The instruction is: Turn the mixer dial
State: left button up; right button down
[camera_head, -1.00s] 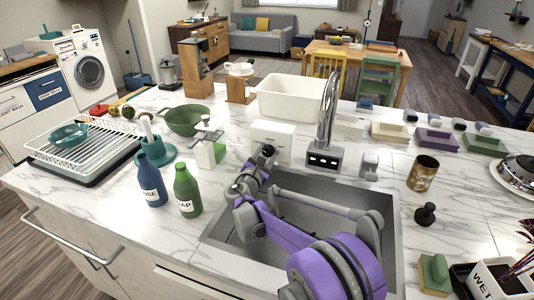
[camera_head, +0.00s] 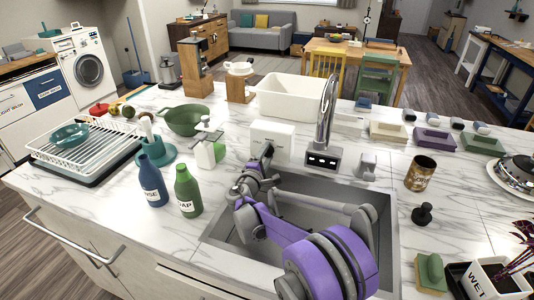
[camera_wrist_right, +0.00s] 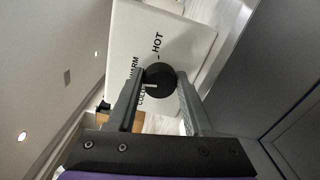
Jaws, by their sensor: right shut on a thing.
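The mixer dial (camera_wrist_right: 160,79) is a round black knob on the face of a white box (camera_wrist_right: 130,42), seen in the right wrist view. The face carries the words HOT, WARM and COLD. A pale pointer line on the dial points left, toward COLD. In the head view the white box (camera_head: 285,131) stands behind the sink, left of the tap, and my gripper hides the dial. My right gripper (camera_head: 267,154) reaches over the sink to the box. Its two fingers lie on either side of the dial, shut on it. My left gripper is not in view.
The grey sink (camera_head: 212,232) lies under my right arm. A tall chrome tap (camera_head: 325,115) stands right of the box. A white soap pump bottle (camera_head: 205,153), a green bottle (camera_head: 187,190) and a blue bottle (camera_head: 152,181) stand to the left. A brown can (camera_head: 420,174) stands right.

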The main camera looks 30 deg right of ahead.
jog(key=shift+m, duration=1)
jog(key=shift+f, duration=0.1)
jog(key=shift+c, duration=1.5)
grip_release()
jog(key=v, duration=1)
jog(key=shift+s+a, duration=0.25)
jog(key=shift+a, duration=0.05)
